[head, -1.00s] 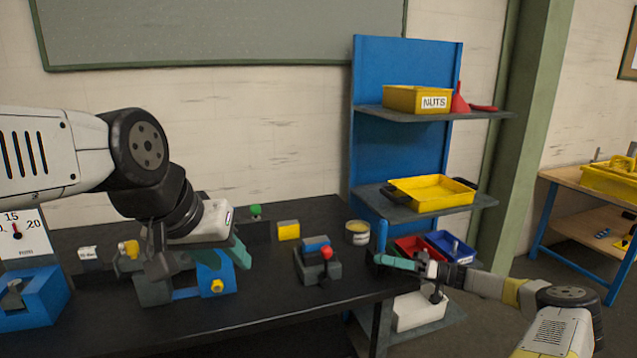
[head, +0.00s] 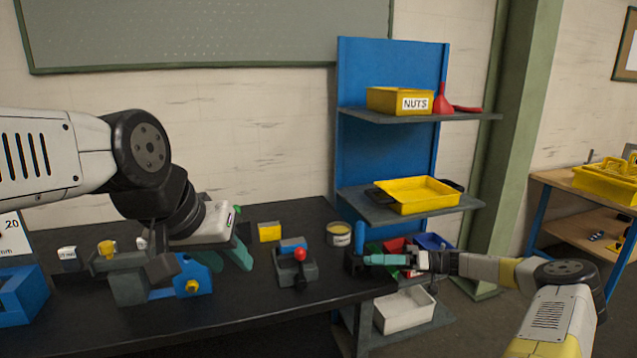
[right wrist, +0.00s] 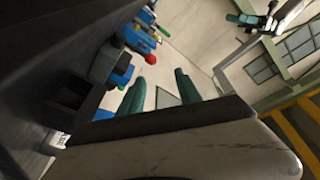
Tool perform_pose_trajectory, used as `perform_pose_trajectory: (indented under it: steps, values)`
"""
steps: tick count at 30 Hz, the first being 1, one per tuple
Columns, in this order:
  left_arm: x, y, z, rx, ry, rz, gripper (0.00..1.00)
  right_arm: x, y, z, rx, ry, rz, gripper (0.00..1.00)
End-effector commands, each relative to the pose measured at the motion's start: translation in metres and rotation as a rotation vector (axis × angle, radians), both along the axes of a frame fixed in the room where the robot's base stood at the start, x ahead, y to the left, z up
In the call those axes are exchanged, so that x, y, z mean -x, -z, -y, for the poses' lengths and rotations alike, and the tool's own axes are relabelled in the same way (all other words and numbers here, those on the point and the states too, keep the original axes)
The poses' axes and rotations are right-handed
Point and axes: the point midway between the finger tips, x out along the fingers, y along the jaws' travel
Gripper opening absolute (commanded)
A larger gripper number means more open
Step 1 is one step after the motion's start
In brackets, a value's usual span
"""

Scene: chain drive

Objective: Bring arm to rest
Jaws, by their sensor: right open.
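My left gripper (head: 238,256) hangs over the left part of the dark bench, above a grey and blue fixture (head: 195,275) with a yellow knob. Its teal fingers point down and to the right, and the gap between them is not clear. My right gripper (head: 386,260) is at the bench's right end, in front of the shelf's lower bins, with its fingers pointing left. In the right wrist view its two green fingers (right wrist: 160,92) stand apart with nothing between them. The right gripper is open and empty.
A grey and blue block with a red knob (head: 296,266), a yellow block (head: 269,232) and a tin (head: 339,234) stand on the bench (head: 250,308). A blue shelf (head: 388,150) holds yellow trays, red and blue bins and a white bin (head: 404,310). The bench front is clear.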

Motion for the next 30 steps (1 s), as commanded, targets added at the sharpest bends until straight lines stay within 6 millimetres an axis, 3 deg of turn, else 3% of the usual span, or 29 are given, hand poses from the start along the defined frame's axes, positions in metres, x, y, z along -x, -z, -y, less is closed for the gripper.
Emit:
perform_pose_trajectory:
  steps: [8,16,23,30]
  values:
    - [0.0,0.0,0.0,0.0,0.0,0.0,0.36,0.018,-0.018,-0.04,0.229,-0.119,-0.079,0.41]
    - [0.0,0.0,0.0,0.0,0.0,0.0,0.36,0.06,-0.042,-0.08,0.652,-0.208,-0.194,0.41]
    - [0.0,0.0,0.0,0.0,0.0,0.0,0.36,0.101,-0.07,-0.087,1.026,-0.133,-0.265,0.41]
    - [0.0,0.0,0.0,0.0,0.0,0.0,0.36,0.144,-0.113,-0.074,1.314,0.092,-0.29,0.41]
